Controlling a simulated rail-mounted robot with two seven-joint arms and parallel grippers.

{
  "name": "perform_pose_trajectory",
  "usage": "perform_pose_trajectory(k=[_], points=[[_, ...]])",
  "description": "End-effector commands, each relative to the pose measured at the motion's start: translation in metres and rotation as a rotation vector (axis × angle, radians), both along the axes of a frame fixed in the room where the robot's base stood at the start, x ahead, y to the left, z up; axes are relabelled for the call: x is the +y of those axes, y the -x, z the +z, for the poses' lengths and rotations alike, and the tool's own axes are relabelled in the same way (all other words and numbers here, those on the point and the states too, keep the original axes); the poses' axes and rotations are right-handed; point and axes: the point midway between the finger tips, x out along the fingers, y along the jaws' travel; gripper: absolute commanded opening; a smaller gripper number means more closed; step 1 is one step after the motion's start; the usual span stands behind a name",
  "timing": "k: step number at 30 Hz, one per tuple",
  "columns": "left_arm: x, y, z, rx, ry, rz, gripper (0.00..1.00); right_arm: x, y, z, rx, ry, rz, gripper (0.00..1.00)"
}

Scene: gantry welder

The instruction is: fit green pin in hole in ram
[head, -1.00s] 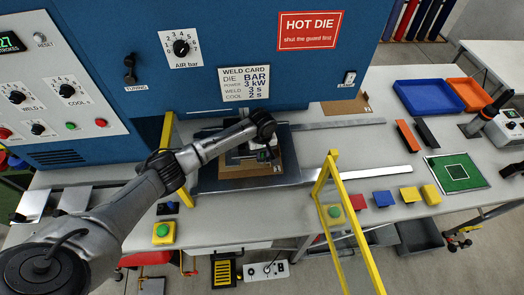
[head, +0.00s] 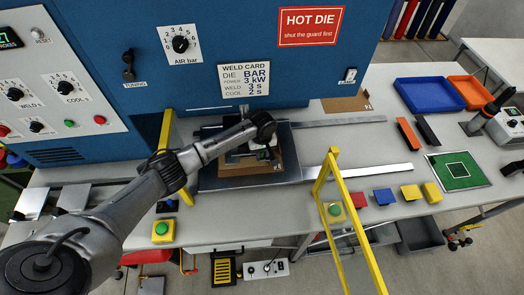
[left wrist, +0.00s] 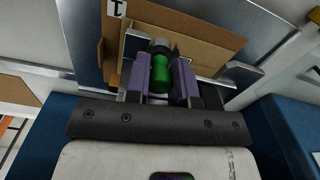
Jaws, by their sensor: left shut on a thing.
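My left gripper (head: 262,154) is over the press bed under the blue machine, mostly hidden by its own wrist in the head view. In the left wrist view its two purple fingers (left wrist: 160,82) are shut on the green pin (left wrist: 159,76), one on each side. A grey round metal part (left wrist: 160,47) shows at the pin's far end; I cannot tell whether it is the pin's tip or part of the ram. The hole in the ram is not visible. My right gripper is not in view.
A brown board (head: 232,169) lies on the dark plate (head: 209,182) below the gripper. Yellow guard frames (head: 170,130) stand to the left and right (head: 321,182). The blue machine front (head: 210,45) rises behind. Blue (head: 430,94) and orange trays are at the right.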

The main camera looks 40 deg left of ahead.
Motion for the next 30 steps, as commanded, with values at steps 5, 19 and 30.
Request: perform_pose_trajectory(k=[5, 19, 30], points=[[0.000, 0.000, -0.006, 0.000, 0.000, 0.001, 0.00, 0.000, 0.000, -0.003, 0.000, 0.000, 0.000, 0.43], [0.000, 0.002, -0.016, 0.002, -0.002, 0.000, 0.00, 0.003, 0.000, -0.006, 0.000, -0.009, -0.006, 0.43], [0.001, 0.003, -0.017, 0.008, -0.003, 0.001, 0.51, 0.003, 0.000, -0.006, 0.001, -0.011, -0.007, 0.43]])
